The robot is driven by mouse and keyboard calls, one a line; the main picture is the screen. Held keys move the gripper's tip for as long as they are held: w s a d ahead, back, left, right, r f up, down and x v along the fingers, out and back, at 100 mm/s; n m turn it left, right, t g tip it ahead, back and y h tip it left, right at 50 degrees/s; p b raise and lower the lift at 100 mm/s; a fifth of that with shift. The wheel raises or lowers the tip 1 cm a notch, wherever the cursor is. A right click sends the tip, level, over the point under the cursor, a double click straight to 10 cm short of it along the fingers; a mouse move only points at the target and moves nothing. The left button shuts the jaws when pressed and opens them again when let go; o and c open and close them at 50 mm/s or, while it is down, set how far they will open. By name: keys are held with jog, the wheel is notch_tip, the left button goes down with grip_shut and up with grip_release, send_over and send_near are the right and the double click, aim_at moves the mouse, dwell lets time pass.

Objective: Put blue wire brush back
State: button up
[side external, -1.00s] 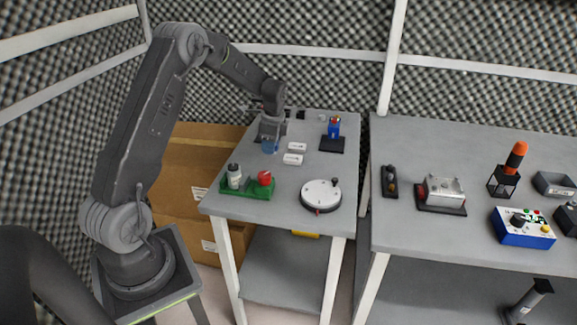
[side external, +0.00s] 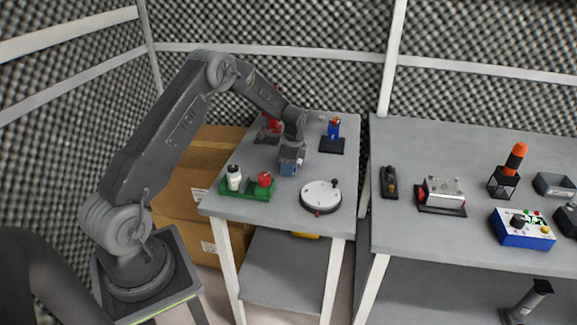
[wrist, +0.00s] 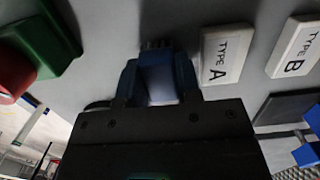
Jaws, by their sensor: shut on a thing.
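My gripper (side external: 289,170) is low over the small table, behind the green rack and the white turntable. It is shut on the blue wire brush; a blue patch shows at its tip in the side view. In the wrist view the brush (wrist: 156,52) shows only in part, with a dark bristly edge beyond the blue jaws. Whether it touches the table cannot be told. A dark pad (side external: 267,137) with a red thing (side external: 272,122) stands at the back left.
A white TYPE A block (wrist: 226,57) and a TYPE B block (wrist: 294,47) lie right of the gripper in the wrist view. A round white turntable (side external: 320,195) stands front right.

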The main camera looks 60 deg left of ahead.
jog(key=shift+f, duration=0.1)
jog(key=o, duration=1)
jog(key=shift+o, duration=0.2)
jog(key=s+d+r+n+t, duration=0.1)
jog(key=d+r, duration=0.3)
jog(key=r, duration=0.6)
jog(key=s+d+r+n, duration=0.1)
jog(key=d+r, duration=0.2)
jog(key=r, duration=0.7)
jog(key=s+d+r+n+t, duration=0.2)
jog(key=s+d+r, duration=0.5)
jog(key=d, duration=0.2)
jog(key=s+d+n+t, duration=0.1)
jog(key=s+d, duration=0.3)
jog(key=s, duration=0.5)
jog(key=s+d+n+t+h, duration=0.1)
jog(key=s+d+n, duration=0.3)
jog(key=s, duration=0.5)
jog(key=shift+d+r+t, duration=0.15)
jog(key=shift+d+t, duration=0.6)
jog(key=shift+t, duration=0.05)
